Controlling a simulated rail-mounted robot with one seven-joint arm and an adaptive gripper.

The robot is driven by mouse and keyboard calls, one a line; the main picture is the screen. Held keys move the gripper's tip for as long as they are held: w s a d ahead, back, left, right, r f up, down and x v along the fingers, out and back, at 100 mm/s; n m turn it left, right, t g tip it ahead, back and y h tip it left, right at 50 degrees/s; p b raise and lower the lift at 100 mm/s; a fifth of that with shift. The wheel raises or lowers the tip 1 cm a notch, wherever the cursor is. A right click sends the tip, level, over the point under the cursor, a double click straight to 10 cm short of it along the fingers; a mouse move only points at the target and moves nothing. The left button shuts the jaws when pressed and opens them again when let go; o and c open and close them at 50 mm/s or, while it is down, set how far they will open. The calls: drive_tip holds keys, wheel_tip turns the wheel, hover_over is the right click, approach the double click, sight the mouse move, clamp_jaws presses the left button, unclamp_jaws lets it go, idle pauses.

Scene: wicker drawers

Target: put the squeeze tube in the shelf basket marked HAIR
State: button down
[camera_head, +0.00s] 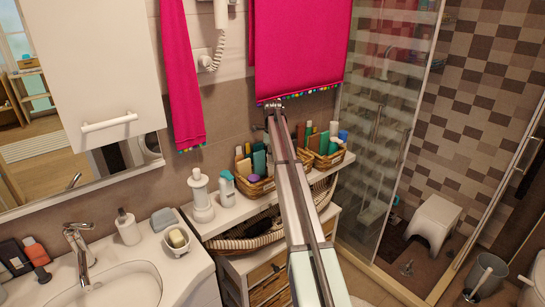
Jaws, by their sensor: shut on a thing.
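My arm reaches up from the bottom of the head view to a dark joint in front of the pink towel. My gripper itself does not show; it is hidden behind the arm or out of frame. I cannot pick out the squeeze tube with certainty. Two small wicker baskets stand on the white shelf top: a left basket (258,188) and a right basket (331,161), both filled with bottles and tubes. My arm crosses in front of the gap between them. A long wicker basket (238,243) sits on the level below, partly hidden by the arm. No HAIR mark is readable.
A white dispenser (201,197) and a white bottle with a blue top (227,189) stand left of the baskets. The sink counter (178,264) holds a soap bottle (128,227) and a soap dish (177,241). A glass shower panel (385,110) rises at right.

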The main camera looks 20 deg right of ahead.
drive_tip(key=shift+f, duration=0.55)
drive_tip(key=c, duration=1.2)
unclamp_jaws()
drive_tip(key=shift+c, duration=0.2)
drive_tip(key=shift+r, duration=0.15)
drive_tip(key=shift+r+b, duration=1.2)
drive_tip(key=shift+r, duration=3.05)
